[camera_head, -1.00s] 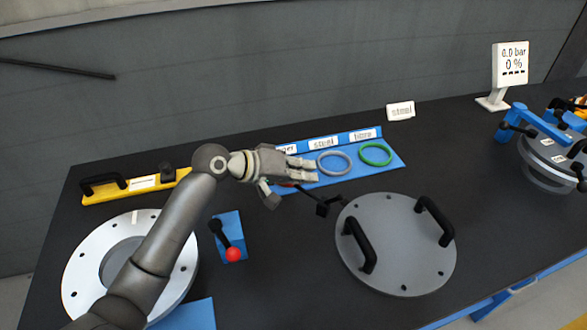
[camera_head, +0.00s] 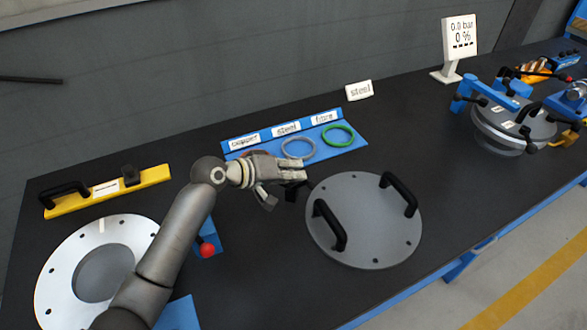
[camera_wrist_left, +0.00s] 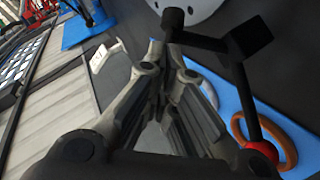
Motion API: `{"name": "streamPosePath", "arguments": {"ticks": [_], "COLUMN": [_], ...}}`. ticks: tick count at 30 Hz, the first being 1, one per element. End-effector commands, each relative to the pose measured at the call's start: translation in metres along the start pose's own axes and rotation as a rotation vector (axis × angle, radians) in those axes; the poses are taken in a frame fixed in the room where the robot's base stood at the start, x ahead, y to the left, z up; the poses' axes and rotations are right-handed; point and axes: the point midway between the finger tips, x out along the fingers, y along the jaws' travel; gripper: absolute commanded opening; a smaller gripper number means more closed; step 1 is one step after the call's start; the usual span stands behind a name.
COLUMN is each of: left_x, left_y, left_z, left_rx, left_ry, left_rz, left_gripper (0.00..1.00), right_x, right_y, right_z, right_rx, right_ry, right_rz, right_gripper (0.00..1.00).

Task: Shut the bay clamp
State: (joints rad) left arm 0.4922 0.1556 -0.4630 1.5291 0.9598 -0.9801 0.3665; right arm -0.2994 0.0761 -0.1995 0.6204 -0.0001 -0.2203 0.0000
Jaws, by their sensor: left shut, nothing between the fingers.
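My left gripper (camera_head: 303,169) is shut and empty, over the table between the ring rack and the grey lid. In the left wrist view its fingers (camera_wrist_left: 170,68) point toward a black clamp lever (camera_wrist_left: 252,95) with a red ball (camera_wrist_left: 262,152). The lever's block sits by a grey disc's edge; contact with my fingers cannot be told. In the head view this clamp is mostly hidden behind my gripper. Another red-knobbed lever (camera_head: 207,250) on a blue base is partly behind my left arm. Which one is the bay clamp is not marked. My right gripper is out of view.
The grey lid (camera_head: 352,232) with two black handles lies right of my gripper. The blue rack (camera_head: 345,152) holds rings. A white flanged ring (camera_head: 50,287) lies left, below a yellow bar (camera_head: 150,178). A clamped shell (camera_head: 500,138) and gauge (camera_head: 460,38) stand far right.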

Motion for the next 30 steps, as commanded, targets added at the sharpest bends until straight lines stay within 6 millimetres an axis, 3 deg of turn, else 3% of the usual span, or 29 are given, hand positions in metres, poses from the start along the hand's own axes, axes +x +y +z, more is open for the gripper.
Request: {"name": "streamPosePath", "arguments": {"ticks": [17,30], "left_x": [0.004,0.015], "left_y": [0.006,0.015], "left_z": [0.005,0.017], "left_rx": [0.069,0.188], "left_ry": [-0.002,-0.006], "left_rz": [-0.068,-0.192], "left_gripper": [0.00,0.00], "right_x": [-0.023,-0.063], "right_y": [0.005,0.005], "right_z": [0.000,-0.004], "right_rx": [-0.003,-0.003], "right_ry": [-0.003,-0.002], "right_rz": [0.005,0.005], "right_gripper": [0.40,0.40]}}
